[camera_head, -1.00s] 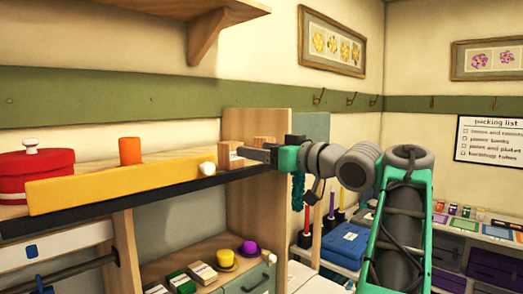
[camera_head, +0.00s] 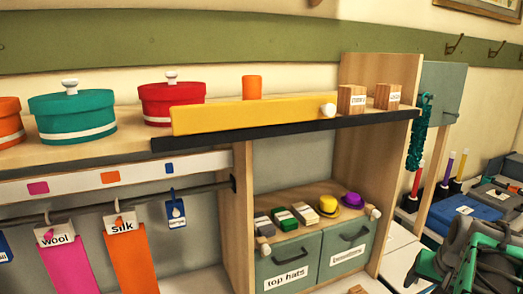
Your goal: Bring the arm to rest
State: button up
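My arm (camera_head: 465,262), in teal and dark grey, shows only in the lower right corner of the head view. It is folded low, in front of the side table and beside the cabinet. Its end runs out of the picture, so my gripper is not in view. I cannot see whether it is open or holds anything. No part of the arm is over the shelf.
The upper shelf carries a yellow bar (camera_head: 250,115), an orange cylinder (camera_head: 252,87), wooden blocks (camera_head: 352,99) and round boxes, red (camera_head: 170,103) and teal (camera_head: 72,115). Below are hanging cloths (camera_head: 132,262) and drawers (camera_head: 287,267). A blue case (camera_head: 467,207) lies at right.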

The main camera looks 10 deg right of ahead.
jog(key=s+a+f+n+g+b, duration=0.1)
jog(key=a+f, duration=0.2)
jog(key=a, duration=0.4)
jog(key=s+a+f+n+y, duration=0.1)
jog(key=a+f, duration=0.2)
jog(key=a, duration=0.4)
jog(key=s+a+f+n+g+b, duration=0.1)
jog(key=a+f, duration=0.2)
jog(key=a, duration=0.4)
jog(key=w+a+r+n+t+y+b, duration=0.1)
jog(key=a+n, duration=0.4)
jog(key=a, duration=0.7)
notch_tip(320, 180, up, 2)
jog(key=shift+w+r+n+t, duration=0.1)
jog(key=shift+w+n+t, duration=0.2)
jog(key=shift+w+t, duration=0.5)
